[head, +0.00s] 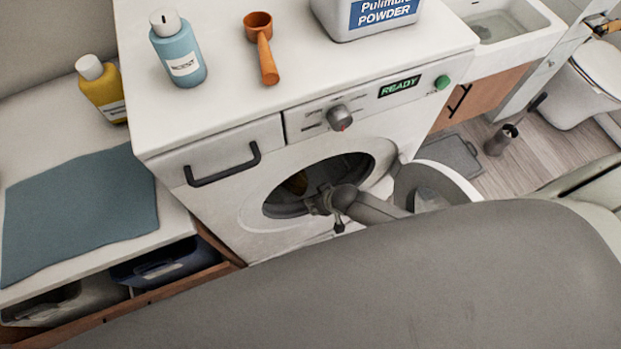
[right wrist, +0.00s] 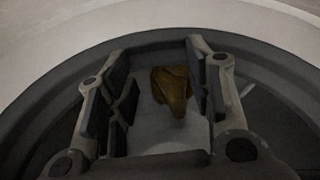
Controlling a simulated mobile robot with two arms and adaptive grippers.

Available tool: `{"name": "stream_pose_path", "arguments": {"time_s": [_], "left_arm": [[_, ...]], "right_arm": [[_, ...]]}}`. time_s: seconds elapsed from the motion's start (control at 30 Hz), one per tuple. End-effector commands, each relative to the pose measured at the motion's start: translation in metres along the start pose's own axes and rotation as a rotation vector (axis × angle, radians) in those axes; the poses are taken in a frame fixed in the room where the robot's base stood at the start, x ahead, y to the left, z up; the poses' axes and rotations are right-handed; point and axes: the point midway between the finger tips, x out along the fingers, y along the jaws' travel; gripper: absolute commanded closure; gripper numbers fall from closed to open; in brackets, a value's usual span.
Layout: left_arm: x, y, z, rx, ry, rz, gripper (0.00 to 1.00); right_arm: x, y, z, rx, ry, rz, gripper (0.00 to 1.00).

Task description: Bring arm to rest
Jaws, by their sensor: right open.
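My right gripper (head: 318,200) is at the round opening of the white washing machine (head: 220,222), with its fingers reaching into the dark drum. In the right wrist view the fingers (right wrist: 158,75) are spread open. A mustard-yellow cloth-like item (right wrist: 172,88) shows between and beyond them inside the drum; I see no finger closed on it. It also shows faintly in the head view (head: 296,183). The machine's round door (head: 436,180) stands open to the right. My left gripper is not in view.
A yellow bottle (head: 102,90) and blue cloth (head: 80,210) are on the left counter. A sink (head: 510,45) is at right.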

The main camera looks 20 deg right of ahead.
Motion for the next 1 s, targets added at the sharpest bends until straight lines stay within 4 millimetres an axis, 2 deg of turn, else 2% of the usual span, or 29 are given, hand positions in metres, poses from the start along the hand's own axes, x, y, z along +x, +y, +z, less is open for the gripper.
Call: {"name": "stream_pose_path", "arguments": {"time_s": [0.03, 0.2, 0.77, 0.87, 1.0], "left_arm": [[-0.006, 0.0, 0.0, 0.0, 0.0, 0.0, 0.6], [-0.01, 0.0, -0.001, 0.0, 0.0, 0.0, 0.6], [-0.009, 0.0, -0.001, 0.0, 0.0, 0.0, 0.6], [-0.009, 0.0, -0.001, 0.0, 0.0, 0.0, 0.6], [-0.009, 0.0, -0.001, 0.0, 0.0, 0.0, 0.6]], "right_arm": [[-0.005, 0.001, 0.006, 0.001, -0.002, 0.001, 0.53], [-0.008, 0.002, 0.016, 0.001, 0.0, 0.001, 0.53], [-0.007, 0.002, 0.017, 0.0, 0.0, 0.0, 0.53], [-0.011, -0.003, 0.016, 0.0, -0.001, -0.004, 0.53], [-0.031, -0.02, 0.011, -0.003, -0.006, -0.02, 0.53]]}}
